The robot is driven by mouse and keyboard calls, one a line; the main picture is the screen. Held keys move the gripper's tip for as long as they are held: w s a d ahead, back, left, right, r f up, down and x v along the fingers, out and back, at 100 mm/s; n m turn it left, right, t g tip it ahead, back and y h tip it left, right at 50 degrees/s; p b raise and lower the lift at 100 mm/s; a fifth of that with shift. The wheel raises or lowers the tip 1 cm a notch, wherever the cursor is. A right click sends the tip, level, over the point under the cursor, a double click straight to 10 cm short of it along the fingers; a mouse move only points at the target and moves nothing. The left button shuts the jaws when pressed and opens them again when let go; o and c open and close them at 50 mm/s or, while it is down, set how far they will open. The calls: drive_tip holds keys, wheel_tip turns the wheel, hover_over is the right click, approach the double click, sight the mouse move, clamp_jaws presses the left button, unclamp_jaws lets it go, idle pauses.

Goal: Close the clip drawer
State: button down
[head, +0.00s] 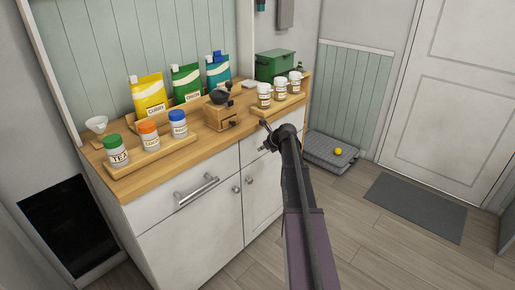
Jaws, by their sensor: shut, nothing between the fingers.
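A white cabinet (187,236) with a wooden top has a wide left drawer front (166,202) with a metal bar handle (197,190); this drawer looks flush with the cabinet. A right drawer front (251,153) is partly hidden by my arm and gripper; I cannot tell whether it is fully shut. No label shows which one is the clip drawer. My gripper (264,137) is shut and empty, in front of the right drawer near the counter's front edge. I cannot tell whether it touches the drawer.
The counter (190,149) holds jars on trays, standing pouches, a wooden grinder (222,112) and a green box (275,65).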

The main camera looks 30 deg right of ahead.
drive_tip(key=p+v, duration=0.7)
drive_tip(key=v, duration=0.3)
drive_tip(key=shift+s+d, duration=0.2)
drive_tip(key=shift+s, duration=0.35)
drive_tip(key=s+a+r+n+g+p, duration=0.1)
drive_tip(key=s+a+n+g+p, duration=0.2)
drive_tip(key=a+n, duration=0.65)
drive_tip(key=s+a+n+g+p, duration=0.2)
drive_tip(key=s+a+n, duration=0.35)
drive_tip(key=a, duration=0.65)
drive_tip(key=s+a+r+n+g+h+p, duration=0.1)
drive_tip(key=s+a+r+n+p, duration=0.1)
drive_tip(key=s+a+n, duration=0.5)
drive_tip(key=s+a+r+n+g+h+p, duration=0.2)
drive_tip(key=s+a+n+p, duration=0.1)
drive_tip(key=s+a+n, duration=0.4)
drive_tip(key=shift+s+a+n+g, duration=0.2)
drive_tip(key=shift+a+n+g, duration=0.1)
drive_tip(key=shift+n, duration=1.3)
